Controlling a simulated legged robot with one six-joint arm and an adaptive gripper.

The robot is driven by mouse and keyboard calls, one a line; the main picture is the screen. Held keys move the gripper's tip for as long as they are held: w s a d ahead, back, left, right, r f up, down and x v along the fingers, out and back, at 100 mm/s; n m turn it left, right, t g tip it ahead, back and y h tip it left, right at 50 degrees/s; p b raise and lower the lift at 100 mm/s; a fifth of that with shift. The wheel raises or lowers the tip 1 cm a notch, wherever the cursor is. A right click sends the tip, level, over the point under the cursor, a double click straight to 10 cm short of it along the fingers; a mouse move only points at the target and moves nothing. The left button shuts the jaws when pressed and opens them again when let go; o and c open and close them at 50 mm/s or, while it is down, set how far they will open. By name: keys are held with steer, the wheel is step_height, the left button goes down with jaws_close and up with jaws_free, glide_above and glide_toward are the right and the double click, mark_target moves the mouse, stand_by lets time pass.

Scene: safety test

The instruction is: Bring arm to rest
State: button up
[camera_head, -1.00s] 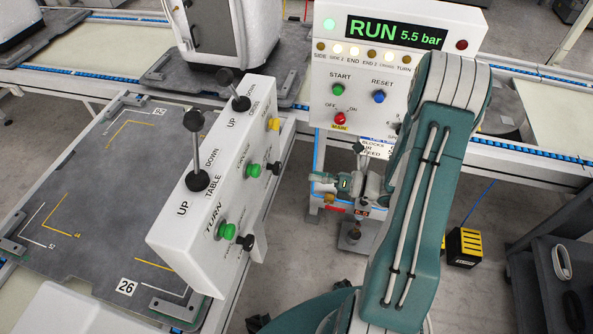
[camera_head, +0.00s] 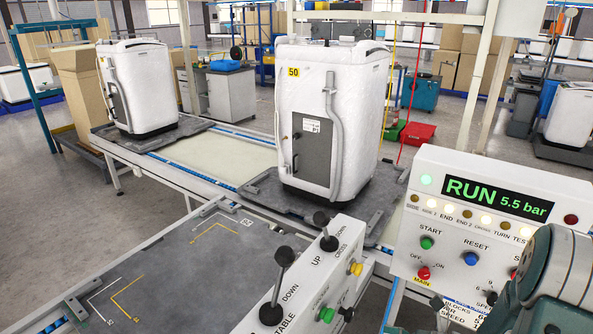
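Part of my arm (camera_head: 545,290) shows at the lower right, in front of the right side of the control panel. My gripper is out of view below the picture. The white control panel (camera_head: 408,238) has a display (camera_head: 497,199) reading RUN 5.5 bar, with a green START button (camera_head: 427,243), a blue RESET button (camera_head: 471,258) and a red MAIN knob (camera_head: 424,273). A white lever box (camera_head: 345,255) with black-knobbed levers stands at the bottom middle.
A grey table plate (camera_head: 170,275) lies empty at the lower left. A white wrapped unit (camera_head: 350,85) marked 50 stands on a pallet on the conveyor, another unit (camera_head: 145,85) farther left. Cartons (camera_head: 85,95), a workbench (camera_head: 225,90) and red and green bins (camera_head: 417,133) stand behind.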

steer(key=s+a+r+n+g+h, duration=0.7)
steer(key=s+a+r+n+g, duration=0.15)
steer(key=n, duration=0.65)
steer(key=s+d+r+n+t+h, duration=0.1)
steer(key=s+r+n+t+h, duration=0.1)
steer(key=n, duration=0.5)
steer(key=s+d+r+n+t+h, duration=0.1)
steer(key=s+r+n+t+h, duration=0.1)
steer(key=r+n+t+h, duration=0.3)
step_height(320, 180, up, 4)
steer(key=n+h, duration=0.1)
steer(key=n, duration=0.1)
steer(key=shift+s+f+n, duration=0.15)
steer(key=shift+s+n, duration=0.15)
steer(key=shift+s, duration=0.1)
